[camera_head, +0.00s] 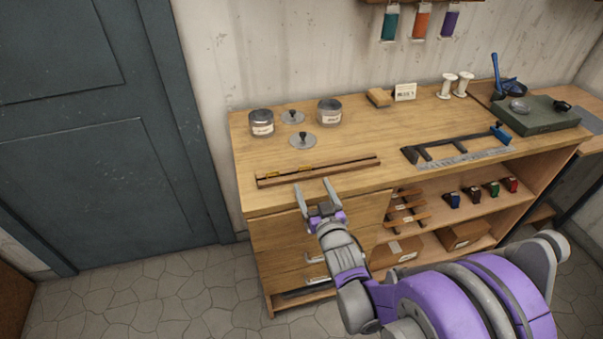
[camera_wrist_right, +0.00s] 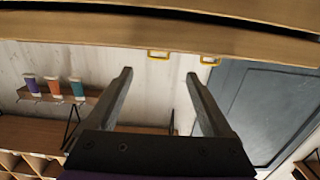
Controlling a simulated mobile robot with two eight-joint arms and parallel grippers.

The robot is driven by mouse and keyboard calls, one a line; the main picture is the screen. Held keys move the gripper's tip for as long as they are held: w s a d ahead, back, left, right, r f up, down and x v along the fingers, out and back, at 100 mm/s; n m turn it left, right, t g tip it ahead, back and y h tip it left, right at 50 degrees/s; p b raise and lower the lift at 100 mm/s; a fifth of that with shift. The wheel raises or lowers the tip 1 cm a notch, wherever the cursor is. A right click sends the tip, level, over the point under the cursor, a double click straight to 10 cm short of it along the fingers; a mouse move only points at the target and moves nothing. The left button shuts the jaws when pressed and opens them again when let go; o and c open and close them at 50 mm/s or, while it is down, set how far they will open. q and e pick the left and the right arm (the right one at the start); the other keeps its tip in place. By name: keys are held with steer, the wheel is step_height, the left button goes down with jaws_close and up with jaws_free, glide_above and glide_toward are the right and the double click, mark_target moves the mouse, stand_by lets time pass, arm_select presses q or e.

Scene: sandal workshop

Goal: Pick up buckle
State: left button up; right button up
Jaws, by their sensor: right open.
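Two small yellow pieces, apparently buckles, lie along a narrow wooden rail (camera_head: 345,168) near the bench's front left edge. One buckle (camera_head: 305,167) is near the rail's middle, the other (camera_head: 271,176) nearer its left end. In the right wrist view two yellow square loops, one buckle (camera_wrist_right: 158,54) and another (camera_wrist_right: 210,60), show beyond the fingertips, at a wooden edge. My right gripper (camera_head: 315,187) is open and empty, in front of the rail. It also shows in the right wrist view (camera_wrist_right: 158,75), with nothing between its fingers. My left gripper is not in view.
On the bench (camera_head: 370,130) stand two lidded-style jars (camera_head: 262,123) (camera_head: 329,112), with metal lids (camera_head: 303,140) beside them. Drawers and an open shelf (camera_head: 455,215) are below. The door (camera_head: 90,130) is at the left.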

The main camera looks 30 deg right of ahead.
mark_target(305, 167)
steer(key=x, duration=0.4)
steer(key=shift+w+d+r, duration=0.1)
steer(key=shift+w+d, duration=0.1)
steer(key=shift+w, duration=0.3)
steer(key=p+x, duration=0.1)
steer(key=x, duration=0.3)
steer(key=shift+w+d+r, duration=0.1)
steer(key=shift+w, duration=0.15)
steer(key=shift+c, duration=0.2)
jaws_close()
steer(key=shift+r, duration=0.15)
